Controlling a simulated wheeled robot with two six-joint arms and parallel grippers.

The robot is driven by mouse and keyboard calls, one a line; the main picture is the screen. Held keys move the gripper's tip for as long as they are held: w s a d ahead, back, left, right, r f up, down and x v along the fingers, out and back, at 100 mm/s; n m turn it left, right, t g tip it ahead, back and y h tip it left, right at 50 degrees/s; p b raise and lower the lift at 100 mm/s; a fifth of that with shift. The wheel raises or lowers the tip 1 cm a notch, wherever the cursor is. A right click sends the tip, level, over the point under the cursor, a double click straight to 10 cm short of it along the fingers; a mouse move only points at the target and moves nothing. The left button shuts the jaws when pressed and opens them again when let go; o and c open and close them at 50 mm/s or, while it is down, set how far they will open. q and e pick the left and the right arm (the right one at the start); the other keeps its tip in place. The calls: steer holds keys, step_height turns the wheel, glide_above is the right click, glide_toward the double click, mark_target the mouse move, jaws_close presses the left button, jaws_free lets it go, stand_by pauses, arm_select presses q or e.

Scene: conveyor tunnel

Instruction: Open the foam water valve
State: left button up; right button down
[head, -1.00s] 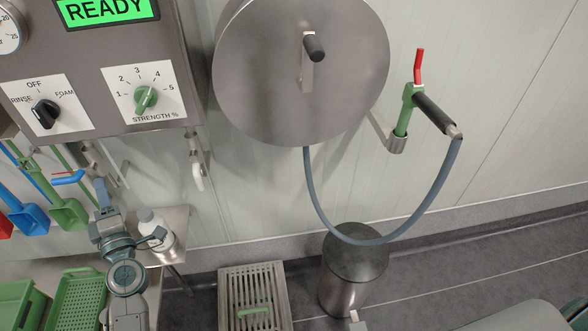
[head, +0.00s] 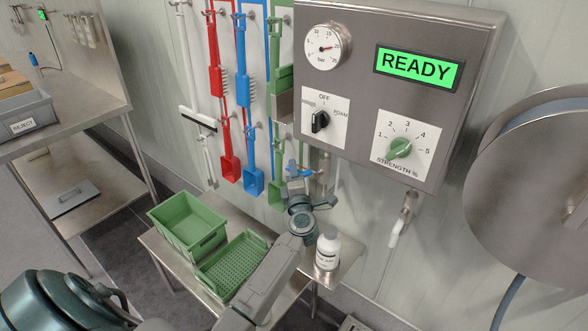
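The foam station panel (head: 365,60) hangs on the wall and its screen (head: 417,67) reads READY. The black selector knob (head: 320,121) is on the OFF/FOAM dial plate. The water valve's blue lever (head: 303,170) shows below the panel, by the steel pipework. My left gripper (head: 296,184) is right at the lever, just below and in front of it in the picture. Its fingers are small and partly hidden by the wrist, so I cannot tell whether they are open, shut or touching the lever. My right gripper is not in view.
A steel table holds a green crate (head: 188,228), a green perforated basket (head: 232,262) and a white bottle (head: 327,250) close to my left wrist. Red, blue and green tools hang left of the panel. A white-tipped pipe (head: 401,222) and hose reel (head: 535,190) are to the right.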

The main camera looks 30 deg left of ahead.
arm_select(q)
steer(key=shift+w+a+r, duration=0.1)
steer(key=shift+w+a, duration=0.35)
steer(key=shift+w, duration=0.05)
jaws_close()
